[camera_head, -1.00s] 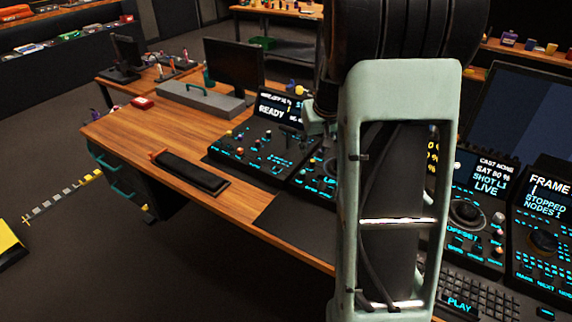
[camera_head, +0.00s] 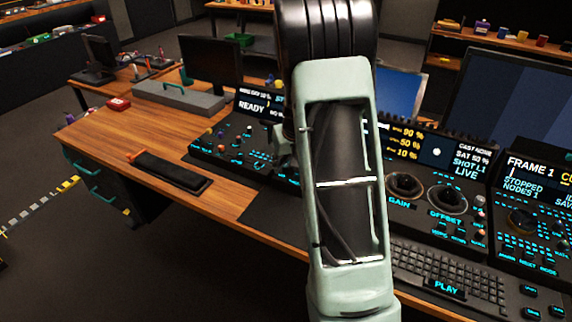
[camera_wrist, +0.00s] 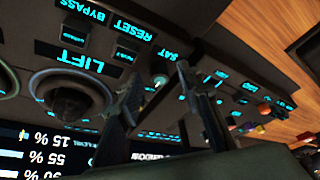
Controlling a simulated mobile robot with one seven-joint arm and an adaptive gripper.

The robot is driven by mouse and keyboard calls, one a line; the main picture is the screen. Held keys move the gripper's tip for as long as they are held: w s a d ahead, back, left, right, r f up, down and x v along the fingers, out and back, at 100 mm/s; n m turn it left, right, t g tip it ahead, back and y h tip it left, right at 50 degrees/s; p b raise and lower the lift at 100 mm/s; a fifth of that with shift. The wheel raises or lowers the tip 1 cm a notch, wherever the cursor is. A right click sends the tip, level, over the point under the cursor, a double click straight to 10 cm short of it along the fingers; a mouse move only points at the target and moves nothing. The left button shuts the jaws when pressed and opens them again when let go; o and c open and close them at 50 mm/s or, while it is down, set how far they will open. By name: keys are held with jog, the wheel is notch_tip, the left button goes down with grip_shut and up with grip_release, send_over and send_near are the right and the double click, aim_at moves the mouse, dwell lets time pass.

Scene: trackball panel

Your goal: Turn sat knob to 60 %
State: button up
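The sat knob (camera_wrist: 160,81) is a small pale-topped knob beside the SAT label in the wrist view. My gripper (camera_wrist: 162,82) has its two dark fingers apart, one on each side of the knob in the picture. Whether they touch it I cannot tell. In the head view my arm hides the gripper and the sat knob. The status screen (camera_head: 470,160) at the right reads CAST NONE, a SAT percentage that looks like 80, SHOT L1 and LIVE.
A trackball (camera_wrist: 68,103) sits near the LIFT label, left of my fingers. Small coloured knobs (camera_wrist: 263,110) stand to the right. The keyboard (camera_head: 440,270) lies in front of the panel. The bare desk (camera_head: 120,135) is at the left.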

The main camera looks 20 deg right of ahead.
jog(key=shift+c, duration=0.6)
grip_shut()
jog(key=shift+r, duration=0.1)
jog(key=m+h+p, duration=0.1)
jog(key=m+p, duration=0.2)
jog(key=shift+a+r+p, duration=0.1)
jog(key=shift+a+p, duration=0.05)
jog(key=shift+p, duration=0.2)
jog(key=shift+f+m+g+h+p, duration=0.2)
jog(key=shift+m+g+h+p, duration=0.2)
jog(key=shift+m+p, duration=0.6)
